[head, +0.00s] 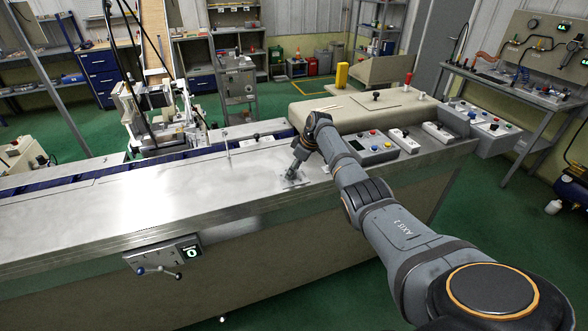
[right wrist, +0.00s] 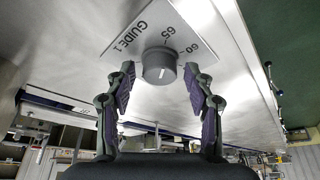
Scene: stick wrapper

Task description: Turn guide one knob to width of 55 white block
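The guide one knob (right wrist: 159,65) is a round grey dial on a white plate (right wrist: 135,30) marked "GUIDE 1". My right gripper (right wrist: 160,100) is open, with one finger on each side of the knob and gaps showing. In the head view my right gripper (head: 294,172) points down at the metal top, over the plate, and hides the knob. My left gripper is not in view. I cannot make out a white block.
The long metal machine top (head: 120,200) is mostly clear to the left. A control box with coloured buttons (head: 372,146) stands right of my gripper.

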